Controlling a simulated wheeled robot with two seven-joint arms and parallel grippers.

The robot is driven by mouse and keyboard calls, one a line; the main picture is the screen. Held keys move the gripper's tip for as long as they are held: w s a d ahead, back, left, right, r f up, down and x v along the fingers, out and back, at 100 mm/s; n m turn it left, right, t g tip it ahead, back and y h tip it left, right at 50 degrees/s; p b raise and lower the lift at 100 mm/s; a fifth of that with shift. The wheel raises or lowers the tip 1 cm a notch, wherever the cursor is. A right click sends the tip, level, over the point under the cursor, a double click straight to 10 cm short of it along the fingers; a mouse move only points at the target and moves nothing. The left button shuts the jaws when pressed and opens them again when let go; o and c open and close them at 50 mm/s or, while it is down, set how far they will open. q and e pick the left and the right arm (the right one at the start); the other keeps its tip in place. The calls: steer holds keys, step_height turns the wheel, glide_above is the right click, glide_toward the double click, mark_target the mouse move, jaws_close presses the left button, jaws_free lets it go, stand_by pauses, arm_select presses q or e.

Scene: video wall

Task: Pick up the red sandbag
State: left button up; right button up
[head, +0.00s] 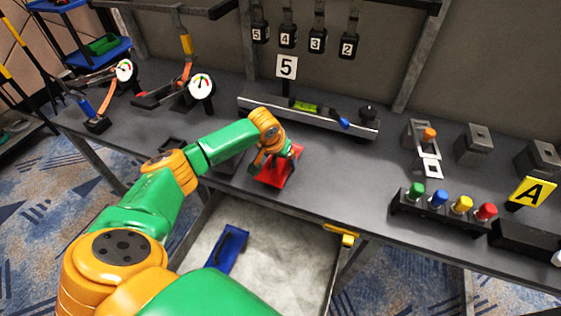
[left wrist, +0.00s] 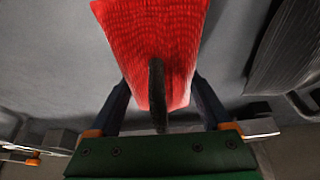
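The red sandbag (head: 277,171) lies on the dark workbench near its front edge, partly hidden under my left gripper (head: 274,155). In the left wrist view the sandbag (left wrist: 155,45) fills the top middle, with a black strap handle (left wrist: 157,95) hanging toward the palm. The two fingers of my left gripper (left wrist: 160,92) stand apart, one on each side of the handle and the narrow end of the bag. Their tips are hidden by the bag, so contact is unclear. My right gripper is in neither view.
Gauges (head: 201,87) stand to the left, coloured knobs (head: 438,198) to the right. An open drawer (head: 285,250) holding a blue object (head: 228,248) lies below.

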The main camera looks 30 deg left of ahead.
arm_select(q)
jaws_close()
steer(key=shift+w, duration=0.15)
